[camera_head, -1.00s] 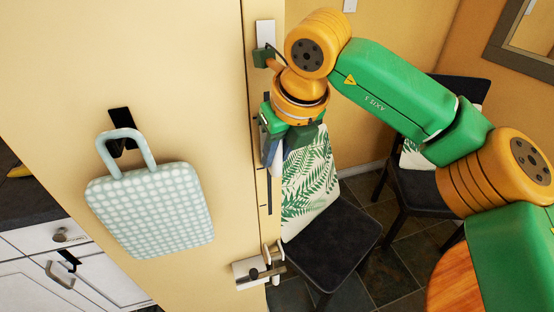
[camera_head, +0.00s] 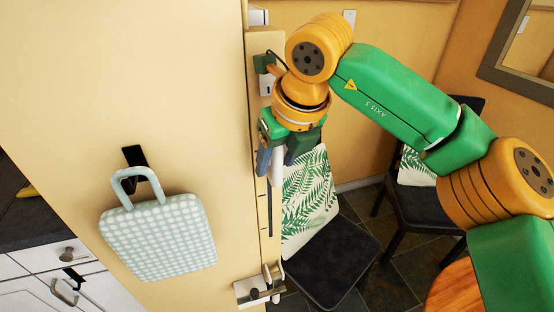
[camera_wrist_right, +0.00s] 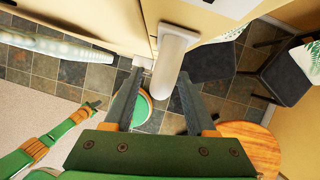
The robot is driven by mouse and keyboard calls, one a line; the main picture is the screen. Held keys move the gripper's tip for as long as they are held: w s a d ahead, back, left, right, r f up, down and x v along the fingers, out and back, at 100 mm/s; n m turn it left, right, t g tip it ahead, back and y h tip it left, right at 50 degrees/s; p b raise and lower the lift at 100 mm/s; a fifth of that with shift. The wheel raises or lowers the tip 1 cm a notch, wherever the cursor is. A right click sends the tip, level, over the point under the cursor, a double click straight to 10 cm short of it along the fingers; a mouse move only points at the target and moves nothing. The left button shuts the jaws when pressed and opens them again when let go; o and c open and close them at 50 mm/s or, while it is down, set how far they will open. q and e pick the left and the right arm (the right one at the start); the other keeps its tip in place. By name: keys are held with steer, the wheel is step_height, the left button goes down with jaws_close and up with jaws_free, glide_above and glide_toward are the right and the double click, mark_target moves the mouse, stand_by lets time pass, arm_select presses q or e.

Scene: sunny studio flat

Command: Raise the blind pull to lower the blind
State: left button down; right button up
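A white upright bar, which looks like the blind pull (camera_head: 277,170), stands at the tall slotted strip (camera_head: 264,215) on the edge of the cream panel. It also shows as a white cylinder in the right wrist view (camera_wrist_right: 171,62). My right gripper (camera_head: 279,163) is at the bar, with one finger on each side. In the right wrist view my right gripper (camera_wrist_right: 160,80) is open, with gaps between bar and fingers. A green and orange arm, apparently my left, shows at the lower left there; its gripper end (camera_wrist_right: 96,104) is too small to read. The blind cannot be made out clearly.
A dotted bag (camera_head: 158,238) hangs from a dark hook on the panel. A metal latch (camera_head: 256,291) sits below the strip. A black chair (camera_head: 332,255) with a leaf-print cushion (camera_head: 309,205) stands close to the right. A round wooden table (camera_head: 456,292) is at lower right.

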steer(key=v, duration=0.7)
steer(key=shift+s, duration=0.1)
steer(key=shift+f, duration=0.1)
